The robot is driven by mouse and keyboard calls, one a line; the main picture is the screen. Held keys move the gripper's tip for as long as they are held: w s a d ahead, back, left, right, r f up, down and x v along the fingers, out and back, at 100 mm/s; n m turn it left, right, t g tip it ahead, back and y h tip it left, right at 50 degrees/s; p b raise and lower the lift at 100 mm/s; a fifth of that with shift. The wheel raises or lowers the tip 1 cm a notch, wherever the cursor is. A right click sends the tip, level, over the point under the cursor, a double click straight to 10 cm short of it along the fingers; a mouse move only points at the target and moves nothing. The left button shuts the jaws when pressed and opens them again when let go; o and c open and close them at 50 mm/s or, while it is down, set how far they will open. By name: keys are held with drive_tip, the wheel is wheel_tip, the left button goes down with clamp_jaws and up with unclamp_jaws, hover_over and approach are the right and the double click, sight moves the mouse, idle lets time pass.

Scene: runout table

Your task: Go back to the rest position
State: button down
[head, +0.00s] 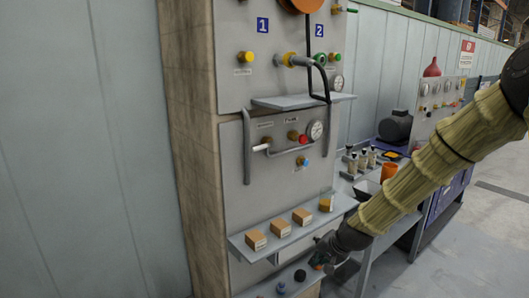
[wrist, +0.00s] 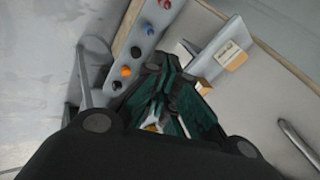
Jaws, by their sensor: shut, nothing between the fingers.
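My gripper (head: 322,262) is at the end of my straw-coloured sleeved arm, low at the right of the panel's lower shelves in the head view. In the wrist view my gripper (wrist: 165,105) shows dark green fingers close together, with nothing held between them. It is near the right end of the narrow shelf (head: 240,246) that bears small wooden blocks (head: 281,228). I cannot tell whether it touches the lower ledge.
A lower ledge (wrist: 137,45) bears small round coloured items close to my gripper. A side bench at right holds small bottles (head: 362,160) and an orange cup (head: 389,171). Floor at far right is clear.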

drive_tip(key=s+d+f+n+g+h, duration=0.2)
drive_tip(key=s+f+n+g, duration=0.1)
drive_tip(key=s+f, duration=1.85)
drive_tip(key=s+d+f+n+g, duration=0.1)
drive_tip(key=s+f, duration=0.2)
drive_tip(key=s, duration=0.5)
drive_tip(key=s+d+f+n+g+h, duration=0.1)
drive_tip(key=s+f, duration=0.2)
drive_tip(key=s, duration=0.6)
drive_tip(key=s+d+f+n+g, duration=0.1)
drive_tip(key=s+d+f+n, duration=0.1)
drive_tip(key=s, duration=0.6)
drive_tip(key=shift+s+f+b, duration=0.35)
drive_tip(key=shift+f, duration=0.35)
drive_tip(key=c, duration=2.2)
unclamp_jaws()
